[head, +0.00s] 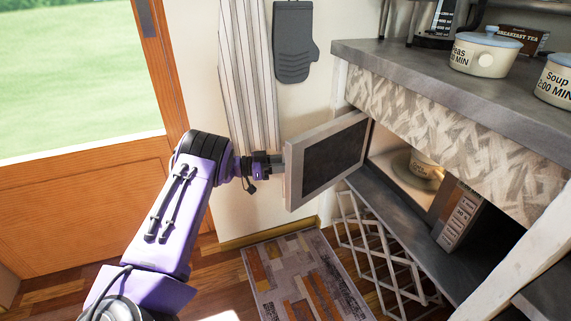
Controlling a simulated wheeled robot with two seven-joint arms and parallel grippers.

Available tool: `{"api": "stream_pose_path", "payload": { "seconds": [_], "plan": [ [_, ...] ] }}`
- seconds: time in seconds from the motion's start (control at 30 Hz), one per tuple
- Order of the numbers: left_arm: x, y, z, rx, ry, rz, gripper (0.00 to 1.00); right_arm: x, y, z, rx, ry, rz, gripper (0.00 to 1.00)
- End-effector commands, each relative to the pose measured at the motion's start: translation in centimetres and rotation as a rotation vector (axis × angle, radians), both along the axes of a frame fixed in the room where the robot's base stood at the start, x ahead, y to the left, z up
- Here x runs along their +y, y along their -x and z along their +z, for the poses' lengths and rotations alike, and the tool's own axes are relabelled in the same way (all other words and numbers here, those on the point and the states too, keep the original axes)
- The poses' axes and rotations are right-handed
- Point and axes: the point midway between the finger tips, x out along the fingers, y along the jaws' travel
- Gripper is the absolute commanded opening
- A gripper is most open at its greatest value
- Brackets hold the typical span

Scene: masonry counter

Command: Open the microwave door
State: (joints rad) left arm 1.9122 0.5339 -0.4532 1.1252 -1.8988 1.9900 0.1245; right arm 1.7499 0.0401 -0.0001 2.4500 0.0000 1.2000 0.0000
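The microwave (458,215) sits in a recess below the counter, its control panel with numbers facing out. Its door (333,158) stands swung out to the left, with the dark window facing the opening. My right gripper is not in view.
Pale pots (485,54) and a tea box (524,38) stand on the counter (450,75) above. A dark oven mitt (294,42) and a striped cloth (250,75) hang on the wall. A lattice rack (385,260) and a patterned rug (305,280) are below.

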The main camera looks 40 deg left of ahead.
Motion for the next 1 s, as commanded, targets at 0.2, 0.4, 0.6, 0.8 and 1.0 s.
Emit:
{"api": "stream_pose_path", "payload": {
  "seconds": [0.2, 0.4, 0.6, 0.8, 1.0],
  "plan": [
    [0.4, 0.3, -0.1, 0.003, -0.001, 0.004, 0.36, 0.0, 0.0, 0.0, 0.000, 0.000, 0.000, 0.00],
    [2.6, 2.7, 0.0, 0.005, 0.001, 0.006, 0.36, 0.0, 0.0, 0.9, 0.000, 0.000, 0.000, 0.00],
    [5.6, 6.1, 0.0, 0.003, 0.002, 0.004, 0.36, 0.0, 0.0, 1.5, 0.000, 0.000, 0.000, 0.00],
    [7.0, 7.7, -0.1, 0.002, 0.001, 0.001, 0.36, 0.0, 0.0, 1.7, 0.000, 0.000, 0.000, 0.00],
    [7.1, 7.8, -0.2, 0.002, -0.001, 0.000, 0.36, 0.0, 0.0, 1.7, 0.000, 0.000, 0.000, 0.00]
  ]
}}
